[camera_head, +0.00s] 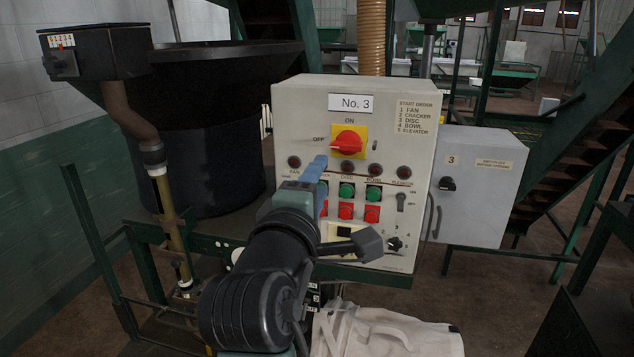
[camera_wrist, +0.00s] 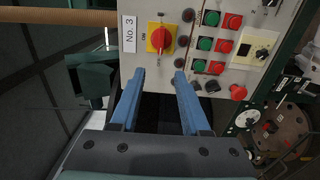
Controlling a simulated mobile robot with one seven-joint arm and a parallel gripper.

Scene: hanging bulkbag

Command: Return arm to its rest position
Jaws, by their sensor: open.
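My arm rises from the bottom of the head view in front of a control panel marked No. 3 (camera_head: 300,110). My gripper (camera_head: 316,172) has blue fingers and is in front of the panel's left half, covering part of its buttons. In the wrist view my gripper (camera_wrist: 159,76) is open, its two blue fingers apart with nothing between them. The panel's red rotary switch on a yellow plate (camera_wrist: 160,38) lies just beyond the fingertips in that view. I cannot tell whether the fingers touch the panel.
A grey switch box (camera_head: 480,190) stands right of the panel. A large dark round bin (camera_head: 210,150) and a black box on a post (camera_head: 95,52) are at left. A white bulk bag (camera_head: 385,335) lies below, close to my arm. Green stairs rise at right.

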